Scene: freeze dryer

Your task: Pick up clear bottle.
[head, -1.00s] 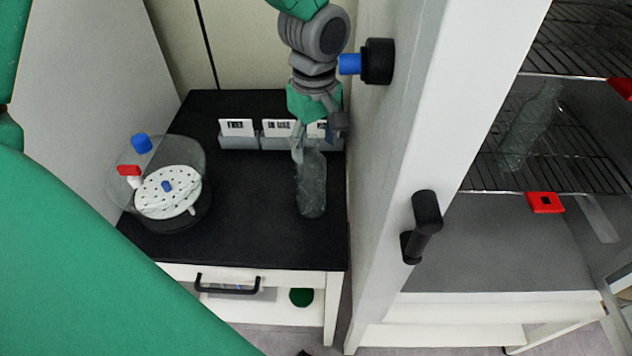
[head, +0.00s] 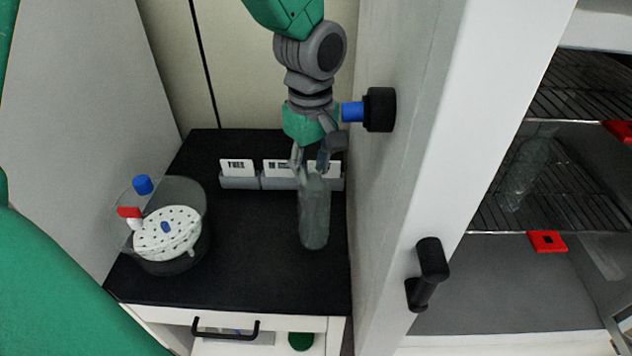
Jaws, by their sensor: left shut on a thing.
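A clear bottle (head: 314,218) hangs roughly upright at the right side of the black tabletop in the head view. My left gripper (head: 312,174) comes down from above and is shut on the bottle's upper part. The gripper's fingers hide the bottle's neck. I cannot tell whether the bottle's base touches the tabletop. My right gripper is not in view.
The black-topped cabinet (head: 240,278) carries a desiccator (head: 170,232) at left and labelled card holders (head: 240,180) at the back. The freeze dryer's wall (head: 400,170), with a black-and-blue knob (head: 378,110) and black handle (head: 428,272), stands close right of my gripper.

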